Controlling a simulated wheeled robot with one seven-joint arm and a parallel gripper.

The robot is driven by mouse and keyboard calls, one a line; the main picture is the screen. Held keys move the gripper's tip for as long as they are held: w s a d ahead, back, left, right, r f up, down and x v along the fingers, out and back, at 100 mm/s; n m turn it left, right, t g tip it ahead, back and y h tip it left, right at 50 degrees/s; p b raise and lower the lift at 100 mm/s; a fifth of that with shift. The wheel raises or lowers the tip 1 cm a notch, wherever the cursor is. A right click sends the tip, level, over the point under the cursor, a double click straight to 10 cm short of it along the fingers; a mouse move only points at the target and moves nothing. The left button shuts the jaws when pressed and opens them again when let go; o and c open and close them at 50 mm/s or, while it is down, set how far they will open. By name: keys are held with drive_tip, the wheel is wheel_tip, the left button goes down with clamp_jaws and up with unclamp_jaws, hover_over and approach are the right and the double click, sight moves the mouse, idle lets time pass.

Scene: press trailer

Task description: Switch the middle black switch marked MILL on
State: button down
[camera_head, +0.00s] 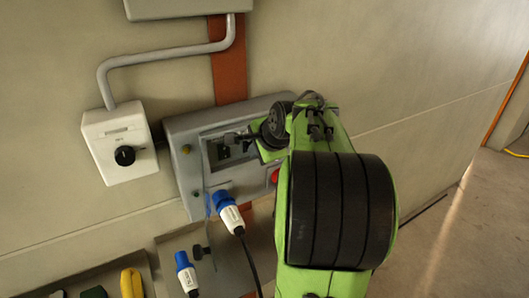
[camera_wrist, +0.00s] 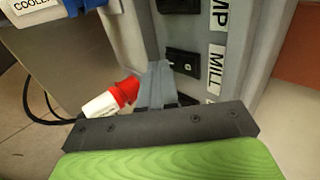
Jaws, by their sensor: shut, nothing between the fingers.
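The black MILL switch (camera_wrist: 183,62) sits on the grey panel in the wrist view, next to a white label reading MILL (camera_wrist: 216,68). Its on or off position is too small to tell. My gripper (camera_wrist: 158,68) is shut and empty, its fingertips just left of the switch and close to it; I cannot tell if they touch. In the head view the grey control box (camera_head: 185,180) is on the wall, and my gripper (camera_head: 232,138) reaches across its recessed switch area. My arm hides the box's right part, and the MILL switch cannot be made out there.
Another black switch (camera_wrist: 178,5) is beside a label ending in MP. A red-and-white plug (camera_wrist: 112,98) is left of my fingers. A blue-and-white plug (camera_head: 228,208) with a cable is below the box. A white box with a black knob (camera_head: 125,156) is to its left.

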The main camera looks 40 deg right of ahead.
drive_tip(key=shift+w, duration=0.3)
drive_tip(key=shift+w+d, duration=0.1)
drive_tip(key=shift+w, duration=0.1)
